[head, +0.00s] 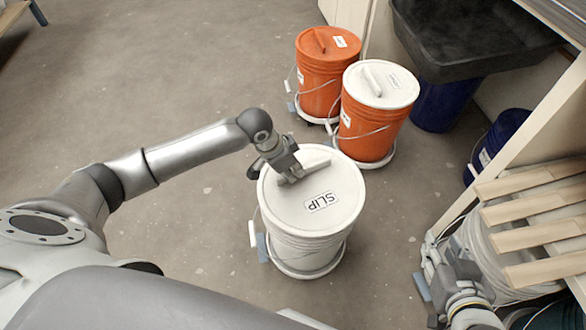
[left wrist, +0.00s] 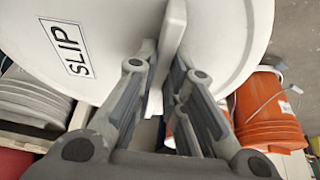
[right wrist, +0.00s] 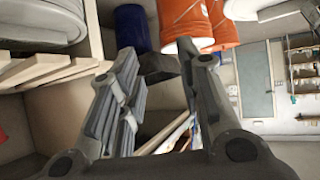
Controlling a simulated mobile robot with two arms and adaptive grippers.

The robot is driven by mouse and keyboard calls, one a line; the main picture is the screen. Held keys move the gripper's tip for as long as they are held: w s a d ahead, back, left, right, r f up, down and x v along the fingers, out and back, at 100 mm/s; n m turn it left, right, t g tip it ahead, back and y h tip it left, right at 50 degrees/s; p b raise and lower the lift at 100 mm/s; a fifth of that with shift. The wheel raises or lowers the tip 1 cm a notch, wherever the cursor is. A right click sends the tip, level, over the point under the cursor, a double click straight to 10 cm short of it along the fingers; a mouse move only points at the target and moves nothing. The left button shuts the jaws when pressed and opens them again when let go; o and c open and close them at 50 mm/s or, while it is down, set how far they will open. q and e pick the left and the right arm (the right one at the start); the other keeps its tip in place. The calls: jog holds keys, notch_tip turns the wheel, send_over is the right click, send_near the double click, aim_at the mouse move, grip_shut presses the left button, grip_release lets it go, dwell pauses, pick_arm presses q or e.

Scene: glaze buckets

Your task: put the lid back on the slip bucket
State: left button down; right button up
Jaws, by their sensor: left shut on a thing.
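The slip bucket (head: 308,247) is white and stands upright on a low dolly on the floor. Its white round lid (head: 340,183), labelled SLIP, lies over the bucket's top; from here it looks level, but I cannot tell whether it is fully seated. My left gripper (head: 287,176) is shut on the lid's raised bar handle (head: 315,166). In the left wrist view the handle (left wrist: 173,42) stands between the two fingers, and the lid (left wrist: 110,25) fills the upper part. My right gripper (right wrist: 158,60) is open and empty, beside the slatted shelf at the right.
Two orange buckets stand behind, one with an orange lid (head: 318,42), one with a white lid (head: 382,88). A black sink (head: 470,40) and dark blue buckets (head: 440,105) are at the back right. The slatted wooden shelf (head: 535,205) bounds the right. Floor at the left is clear.

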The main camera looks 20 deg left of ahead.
jog(key=shift+s+d+f, duration=0.1)
jog(key=shift+s+f, duration=0.15)
jog(key=shift+f, duration=0.05)
jog(key=shift+s+d+f+g, duration=0.2)
jog(key=shift+s+f+g, duration=0.05)
jog(key=shift+s+g, duration=0.15)
jog(key=shift+s+f, duration=0.1)
jog(key=shift+f, duration=0.05)
dwell(0.3)
jog(key=shift+s+f, duration=0.1)
jog(key=shift+s+d+f+g+p, duration=0.15)
jog(key=shift+g+p, duration=0.15)
jog(key=shift+g, duration=0.1)
jog(key=shift+s+f, duration=0.1)
jog(key=shift+s+d+f+h, duration=0.1)
jog(key=shift+s+f+h, duration=0.1)
jog(key=shift+h, duration=0.1)
jog(key=shift+s, duration=0.1)
